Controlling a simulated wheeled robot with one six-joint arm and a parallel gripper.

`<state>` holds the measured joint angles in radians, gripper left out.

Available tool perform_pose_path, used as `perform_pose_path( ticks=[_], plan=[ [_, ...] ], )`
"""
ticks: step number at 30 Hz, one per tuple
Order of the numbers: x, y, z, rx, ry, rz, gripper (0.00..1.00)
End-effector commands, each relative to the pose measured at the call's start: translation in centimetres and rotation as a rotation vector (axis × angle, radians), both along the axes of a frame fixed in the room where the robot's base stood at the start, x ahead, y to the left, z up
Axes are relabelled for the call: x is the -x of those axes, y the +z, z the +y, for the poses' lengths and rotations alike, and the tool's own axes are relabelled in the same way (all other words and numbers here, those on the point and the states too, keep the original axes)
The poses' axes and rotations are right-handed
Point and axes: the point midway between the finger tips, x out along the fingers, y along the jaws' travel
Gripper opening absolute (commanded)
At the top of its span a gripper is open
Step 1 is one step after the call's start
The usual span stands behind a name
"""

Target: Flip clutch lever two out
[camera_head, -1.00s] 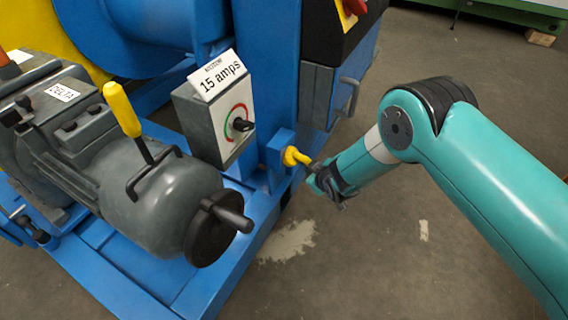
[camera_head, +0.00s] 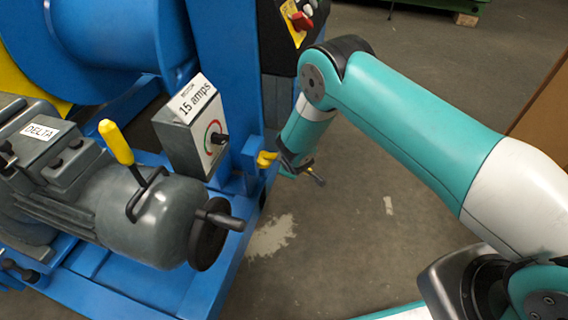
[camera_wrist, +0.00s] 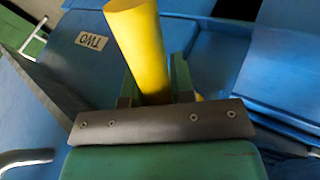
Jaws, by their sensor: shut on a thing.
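In the wrist view a thick yellow handle (camera_wrist: 138,45) stands between the two fingers of my gripper (camera_wrist: 158,85). The fingers are shut on it, close to the grey plate at their base. A plate marked TWO (camera_wrist: 91,40), upside down, is on the blue surface beside it, so I take the handle for clutch lever two. In the head view my gripper (camera_head: 291,165) is low beside the blue frame, next to a yellow part (camera_head: 266,158). My gripper and arm hide much of the lever there.
A grey motor (camera_head: 165,220) with an upright yellow-handled lever (camera_head: 116,142) stands on the blue frame at the left. A grey dial box (camera_head: 190,135) marked 15 amps is just left of my gripper. The floor (camera_head: 370,240) to the right is clear.

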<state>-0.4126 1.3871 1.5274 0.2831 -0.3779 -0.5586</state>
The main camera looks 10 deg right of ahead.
Motion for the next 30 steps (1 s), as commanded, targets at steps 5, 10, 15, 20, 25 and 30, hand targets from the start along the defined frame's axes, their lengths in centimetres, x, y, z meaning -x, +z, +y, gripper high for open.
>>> perform_pose_path(
  ticks=[5,10,15,20,25,30],
  plan=[
    [0.0,0.0,-0.3,0.011,-0.002,0.000,0.00],
    [0.0,0.0,-0.2,0.009,-0.001,-0.001,0.48],
    [0.0,0.1,-0.1,0.006,0.001,-0.001,0.48],
    [0.1,0.4,0.0,0.004,0.002,-0.001,0.48],
    [1.5,2.4,0.1,0.005,0.004,-0.001,0.48],
    [4.1,5.9,0.1,0.007,0.005,0.000,0.48]
  ],
)
